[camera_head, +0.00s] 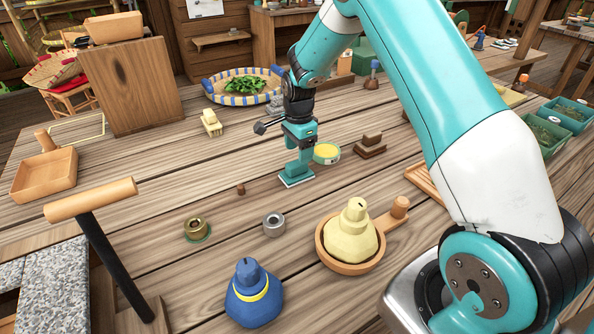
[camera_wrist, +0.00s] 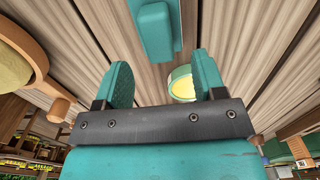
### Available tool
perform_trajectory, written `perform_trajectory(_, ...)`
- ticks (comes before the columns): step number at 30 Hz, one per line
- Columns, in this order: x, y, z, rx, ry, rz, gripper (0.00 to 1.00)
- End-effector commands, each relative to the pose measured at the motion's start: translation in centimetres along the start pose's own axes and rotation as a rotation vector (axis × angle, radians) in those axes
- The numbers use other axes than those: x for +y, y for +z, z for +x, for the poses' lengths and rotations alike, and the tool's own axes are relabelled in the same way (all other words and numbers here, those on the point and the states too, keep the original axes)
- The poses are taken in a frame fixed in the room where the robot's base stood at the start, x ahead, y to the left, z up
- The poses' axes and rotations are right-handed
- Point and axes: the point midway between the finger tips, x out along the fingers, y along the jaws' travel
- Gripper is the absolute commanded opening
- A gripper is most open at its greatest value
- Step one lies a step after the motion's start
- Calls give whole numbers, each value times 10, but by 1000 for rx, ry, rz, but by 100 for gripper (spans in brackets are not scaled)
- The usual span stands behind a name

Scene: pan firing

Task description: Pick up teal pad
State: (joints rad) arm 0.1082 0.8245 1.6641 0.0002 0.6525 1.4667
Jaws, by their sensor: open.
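The teal pad (camera_head: 297,178), a flat block with a raised grip and a pale lower edge, lies on the wooden table near the middle of the head view. In the wrist view the teal pad (camera_wrist: 156,32) shows at the top, ahead of the fingertips and roughly in line with the gap between them. My gripper (camera_head: 301,142) points down close above the pad in the head view. In the wrist view my gripper (camera_wrist: 161,75) has its two teal fingers apart with nothing held between them. Whether a finger touches the pad is unclear.
A round green-rimmed tin with yellow inside (camera_head: 326,153) stands just right of the pad. A brown stepped block (camera_head: 370,145) is farther right. A wooden pan holding a cream pouch (camera_head: 348,240), a grey metal ring (camera_head: 273,224) and a blue pouch (camera_head: 252,295) lie nearer. The table left of the pad is mostly clear.

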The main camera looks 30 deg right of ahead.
Motion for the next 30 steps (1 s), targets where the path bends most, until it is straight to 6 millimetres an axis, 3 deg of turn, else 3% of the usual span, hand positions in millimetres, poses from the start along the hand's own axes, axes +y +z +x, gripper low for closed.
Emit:
perform_trajectory(10, 2, 7, 44, 0, 3, 0, 64)
perform_trajectory(19, 1, 7, 52, 0, 0, 0, 64)
perform_trajectory(20, 1, 7, 52, 0, 0, 0, 62)
perform_trajectory(27, 1, 7, 52, 0, 0, -1, 8)
perform_trajectory(30, 1, 7, 52, 0, 0, -1, 8)
